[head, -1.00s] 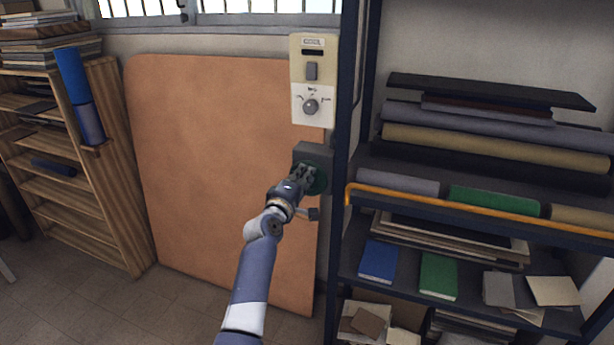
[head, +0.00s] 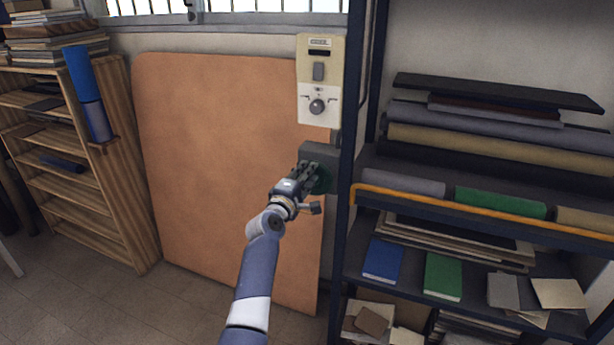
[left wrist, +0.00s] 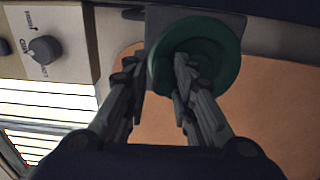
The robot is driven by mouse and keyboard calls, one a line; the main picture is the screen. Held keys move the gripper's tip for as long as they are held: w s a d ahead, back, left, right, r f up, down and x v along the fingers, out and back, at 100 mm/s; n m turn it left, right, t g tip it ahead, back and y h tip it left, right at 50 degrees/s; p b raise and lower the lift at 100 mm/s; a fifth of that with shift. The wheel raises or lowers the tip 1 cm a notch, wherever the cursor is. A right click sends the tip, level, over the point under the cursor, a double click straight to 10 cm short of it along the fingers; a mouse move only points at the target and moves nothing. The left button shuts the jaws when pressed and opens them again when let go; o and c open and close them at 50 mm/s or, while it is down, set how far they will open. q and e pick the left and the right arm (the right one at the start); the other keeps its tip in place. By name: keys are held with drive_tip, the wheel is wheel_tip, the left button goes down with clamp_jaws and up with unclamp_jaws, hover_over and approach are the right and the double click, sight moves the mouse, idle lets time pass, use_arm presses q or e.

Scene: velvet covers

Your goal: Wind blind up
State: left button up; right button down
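A green round wheel (head: 322,179) sits on a grey box (head: 320,152) on the wall, below a cream control panel (head: 318,82) with a switch and a round knob. My left gripper (head: 311,172) is at the wheel and covers part of it. In the left wrist view the green wheel (left wrist: 212,50) shows large; one finger of my left gripper (left wrist: 158,72) lies by its left edge and the other lies across its face. The fingers are apart, with a gap between the tips; I cannot tell whether they touch the wheel. The blind is not clearly visible. My right gripper is not in view.
A barred window (head: 240,6) is at the top. A large orange-brown board (head: 215,150) leans on the wall behind my arm. A dark metal rack (head: 343,240) with rolls and books stands close on the right. A wooden shelf (head: 130,190) stands left.

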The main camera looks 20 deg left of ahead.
use_arm(q)
drive_tip(key=shift+o, duration=0.3)
drive_tip(key=shift+f, duration=0.1)
drive_tip(key=shift+s, duration=0.1)
drive_tip(key=s, duration=1.1)
drive_tip(key=shift+s+a, duration=0.25)
drive_tip(key=shift+s, duration=0.15)
